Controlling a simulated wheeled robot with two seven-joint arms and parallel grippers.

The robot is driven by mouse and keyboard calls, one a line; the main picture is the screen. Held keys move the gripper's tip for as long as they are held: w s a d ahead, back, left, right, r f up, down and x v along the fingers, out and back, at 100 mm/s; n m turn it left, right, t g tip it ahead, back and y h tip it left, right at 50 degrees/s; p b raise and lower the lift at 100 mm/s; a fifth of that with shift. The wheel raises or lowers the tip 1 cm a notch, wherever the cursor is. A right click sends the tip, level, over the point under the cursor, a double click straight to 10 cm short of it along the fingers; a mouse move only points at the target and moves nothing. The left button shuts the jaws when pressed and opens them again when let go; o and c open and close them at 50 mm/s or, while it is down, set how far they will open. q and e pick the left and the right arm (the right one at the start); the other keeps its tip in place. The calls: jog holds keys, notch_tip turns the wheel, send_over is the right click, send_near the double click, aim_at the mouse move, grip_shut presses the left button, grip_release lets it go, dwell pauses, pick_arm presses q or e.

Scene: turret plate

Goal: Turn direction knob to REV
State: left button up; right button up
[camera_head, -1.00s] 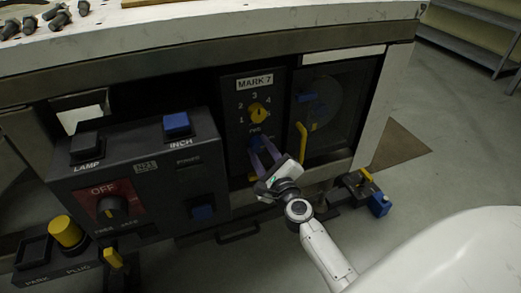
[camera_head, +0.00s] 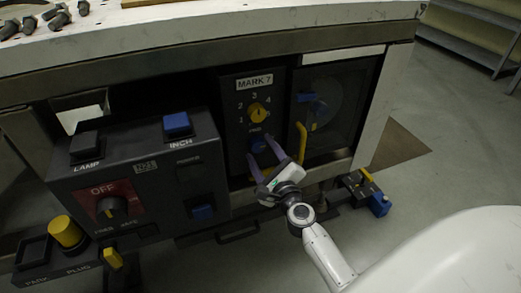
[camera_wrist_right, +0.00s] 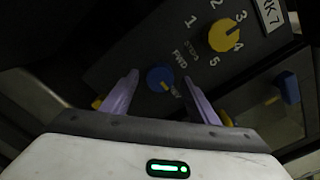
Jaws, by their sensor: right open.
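The direction knob (camera_head: 258,145) is a small blue round knob on the black MARK 7 panel, below a yellow numbered dial (camera_head: 258,112). In the right wrist view the blue knob (camera_wrist_right: 159,79) sits between my fingers, with the FWD lettering (camera_wrist_right: 181,59) beside it. A pale mark shows near the knob's lower right edge; I cannot read a REV label. My right gripper (camera_head: 262,149) is open, its two purple fingers on either side of the knob. They show apart from it in the wrist view (camera_wrist_right: 160,88). My left gripper is not in view.
A black box (camera_head: 140,165) with a blue INCH button and a red OFF switch juts out on the left. A yellow handle (camera_head: 301,143) and a dark window are right of the panel. A blue-and-yellow fixture (camera_head: 378,203) is low on the right.

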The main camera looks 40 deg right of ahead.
pick_arm(q)
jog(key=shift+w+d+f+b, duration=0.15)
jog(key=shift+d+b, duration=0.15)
jog(key=shift+b, duration=0.15)
pick_arm(e)
jog(key=v, duration=0.9)
jog(key=shift+s, duration=0.1)
